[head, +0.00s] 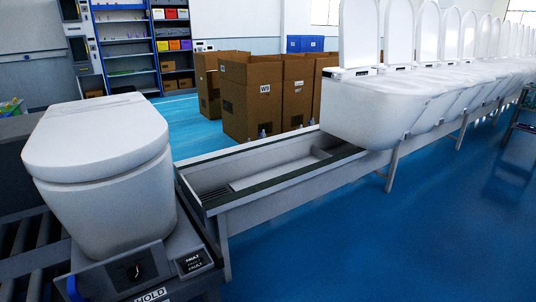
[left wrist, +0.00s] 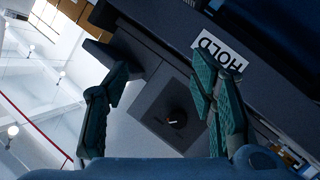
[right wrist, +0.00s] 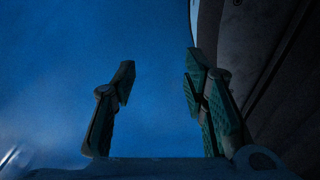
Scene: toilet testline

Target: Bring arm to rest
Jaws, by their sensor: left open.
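Neither gripper shows clearly in the head view. In the left wrist view my left gripper (left wrist: 165,80) is open, its green-padded fingers spread apart. I cannot tell whether the fingers touch anything. In the right wrist view my right gripper (right wrist: 160,76) is open and empty, with blue floor behind it. A dark curved body (right wrist: 250,50) lies close to its right finger.
A white toilet (head: 100,165) with its lid shut sits on the station at left, above the knob panel (head: 137,271). A grey trough (head: 290,185) runs to a row of white toilets with raised lids (head: 375,105). Cardboard boxes (head: 252,100) stand behind.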

